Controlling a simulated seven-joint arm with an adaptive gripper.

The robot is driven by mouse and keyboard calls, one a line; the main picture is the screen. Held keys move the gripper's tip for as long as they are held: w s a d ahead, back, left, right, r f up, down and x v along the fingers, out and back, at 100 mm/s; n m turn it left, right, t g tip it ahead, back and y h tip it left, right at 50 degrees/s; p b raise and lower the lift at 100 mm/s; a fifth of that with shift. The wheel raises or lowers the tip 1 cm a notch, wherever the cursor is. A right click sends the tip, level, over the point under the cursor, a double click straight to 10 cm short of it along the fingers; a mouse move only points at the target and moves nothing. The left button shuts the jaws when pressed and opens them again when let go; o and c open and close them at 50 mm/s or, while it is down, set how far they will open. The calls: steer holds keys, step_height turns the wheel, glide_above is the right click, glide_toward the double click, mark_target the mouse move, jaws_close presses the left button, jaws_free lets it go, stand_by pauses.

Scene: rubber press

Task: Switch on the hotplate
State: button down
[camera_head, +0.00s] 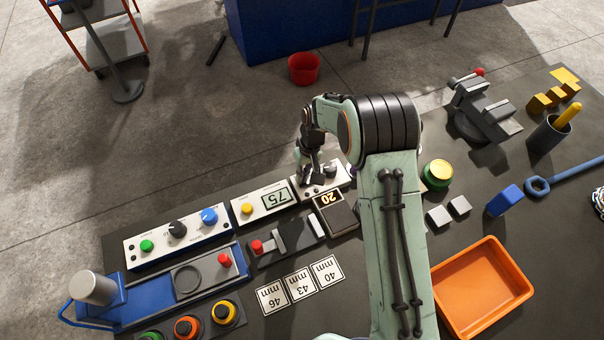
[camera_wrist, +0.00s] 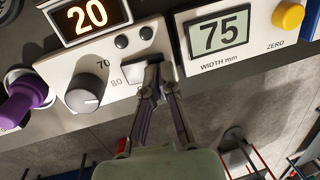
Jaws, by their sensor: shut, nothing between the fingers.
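The hotplate's white control panel (camera_wrist: 118,55) fills the upper left of the wrist view.
A width gauge (camera_head: 262,202) reading 75 stands left of the hotplate. A purple-handled object (camera_wrist: 22,98) is close to the panel's left in the wrist view. A slide fixture with a red knob (camera_head: 257,247) and an orange tray (camera_head: 482,286) are on the bench. Floor lies beyond the edge.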

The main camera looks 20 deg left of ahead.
steer(key=shift+s+a+f+h, duration=0.1)
steer(key=shift+f+h, duration=0.15)
steer(key=shift+h, duration=0.05)
steer(key=shift+w+d+r, duration=0.3)
steer(key=shift+w+d, duration=0.25)
steer(key=shift+r, duration=0.1)
stand_by(0.3)
step_height(320, 180, up, 14)
steer(key=s+a, duration=0.1)
steer(key=shift+s+a+f, duration=0.2)
steer(key=shift+s+a, duration=0.05)
steer(key=shift+s, duration=0.05)
stand_by(0.4)
